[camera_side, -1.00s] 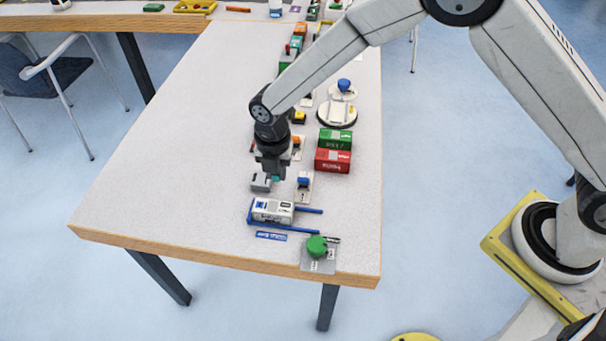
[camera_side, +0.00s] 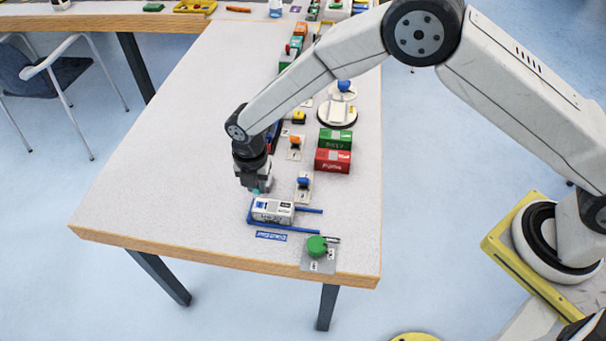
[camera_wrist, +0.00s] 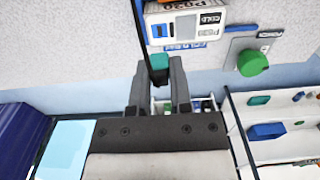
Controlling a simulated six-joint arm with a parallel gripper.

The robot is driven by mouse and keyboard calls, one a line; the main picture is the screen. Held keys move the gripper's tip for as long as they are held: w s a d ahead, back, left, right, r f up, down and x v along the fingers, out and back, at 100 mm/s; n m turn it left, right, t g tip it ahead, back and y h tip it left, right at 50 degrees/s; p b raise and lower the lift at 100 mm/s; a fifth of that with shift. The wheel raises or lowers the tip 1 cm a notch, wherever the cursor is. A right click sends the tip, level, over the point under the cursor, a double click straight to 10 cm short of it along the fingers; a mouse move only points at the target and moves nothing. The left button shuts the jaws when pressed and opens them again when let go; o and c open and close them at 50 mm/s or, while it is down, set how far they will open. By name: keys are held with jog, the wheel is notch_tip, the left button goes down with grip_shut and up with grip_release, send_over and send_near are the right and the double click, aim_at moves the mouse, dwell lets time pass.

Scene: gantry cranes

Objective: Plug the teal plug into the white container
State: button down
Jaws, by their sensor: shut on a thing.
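The teal plug (camera_wrist: 159,62) is held between the fingertips of my gripper (camera_wrist: 159,75) in the wrist view. In the side view my gripper (camera_side: 257,184) is over the table, just behind and left of the white container, with a bit of teal showing at its tip. The white container (camera_side: 272,209) lies on the table between blue rails. In the wrist view the container (camera_wrist: 180,25) is beyond the plug, up and to the right, with dark lettering and blue marks. The plug appears apart from the container. I cannot make out the container's opening.
A green knob (camera_side: 316,246) on a grey plate stands by the table's front edge. A blue switch (camera_side: 304,182) is right of my gripper. Red (camera_side: 332,161) and green (camera_side: 335,139) boxes stand farther right. The table's left half (camera_side: 170,170) is clear.

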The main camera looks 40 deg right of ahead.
aim_at(260, 205)
jog(key=shift+f, duration=2.2)
jog(key=shift+f, duration=0.4)
dwell(0.9)
grip_release()
dwell(0.4)
jog(key=shift+r, duration=0.15)
jog(key=shift+r, duration=3.35)
